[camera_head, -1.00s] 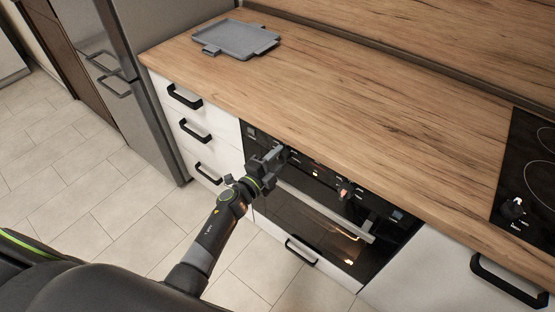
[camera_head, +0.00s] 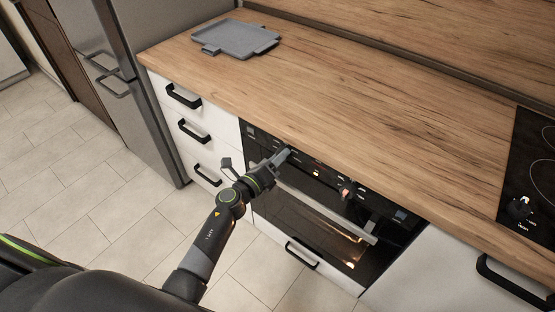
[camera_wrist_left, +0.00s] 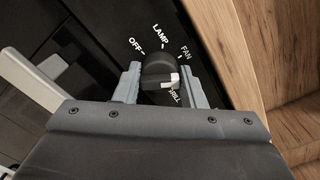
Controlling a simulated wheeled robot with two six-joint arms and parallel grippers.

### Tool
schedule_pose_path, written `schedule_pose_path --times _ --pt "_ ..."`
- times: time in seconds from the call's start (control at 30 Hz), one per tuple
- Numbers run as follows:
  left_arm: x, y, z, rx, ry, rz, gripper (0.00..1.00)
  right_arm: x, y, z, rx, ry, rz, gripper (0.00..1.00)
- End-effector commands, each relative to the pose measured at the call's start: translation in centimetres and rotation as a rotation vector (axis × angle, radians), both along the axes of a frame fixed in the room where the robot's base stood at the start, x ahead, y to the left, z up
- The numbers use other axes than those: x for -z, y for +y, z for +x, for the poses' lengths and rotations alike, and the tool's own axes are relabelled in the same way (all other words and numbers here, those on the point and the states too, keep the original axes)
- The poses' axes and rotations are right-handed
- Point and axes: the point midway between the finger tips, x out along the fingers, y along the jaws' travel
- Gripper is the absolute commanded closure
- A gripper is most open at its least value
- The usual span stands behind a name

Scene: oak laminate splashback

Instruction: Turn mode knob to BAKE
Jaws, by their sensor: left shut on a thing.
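The mode knob (camera_wrist_left: 157,66) is round and black with a white mark at its lower right in the left wrist view. Labels OFF, LAMP and FAN run around its top. A partly covered label ending in "RILL" sits at its lower right, close to the white mark. No BAKE label can be read. My left gripper (camera_wrist_left: 161,84) is shut on the knob, one grey finger on each side. In the head view my left gripper (camera_head: 283,156) reaches the oven's control panel (camera_head: 325,178) and hides the knob. My right gripper is not in view.
The wooden worktop (camera_head: 350,110) overhangs just above the panel. The oven door handle (camera_head: 330,217) runs below it. A reddish knob (camera_head: 345,190) sits further right on the panel. White drawers (camera_head: 198,120) are at the left and a hob (camera_head: 525,180) at the right.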

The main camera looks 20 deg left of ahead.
Motion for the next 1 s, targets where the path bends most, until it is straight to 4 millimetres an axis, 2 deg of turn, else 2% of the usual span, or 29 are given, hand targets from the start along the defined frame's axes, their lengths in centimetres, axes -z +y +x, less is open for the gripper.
schedule_pose_path --times 0.2,0.5,1.0 --pt "0.25 -0.03 -0.08 0.0 -0.056 0.163 0.86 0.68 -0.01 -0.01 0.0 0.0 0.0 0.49" --pt "0.2 -0.06 -0.1 0.001 -0.107 0.304 0.86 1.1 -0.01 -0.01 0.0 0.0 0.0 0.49" --pt "0.18 -0.06 -0.12 0.0 -0.124 0.353 0.86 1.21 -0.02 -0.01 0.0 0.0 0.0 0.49"
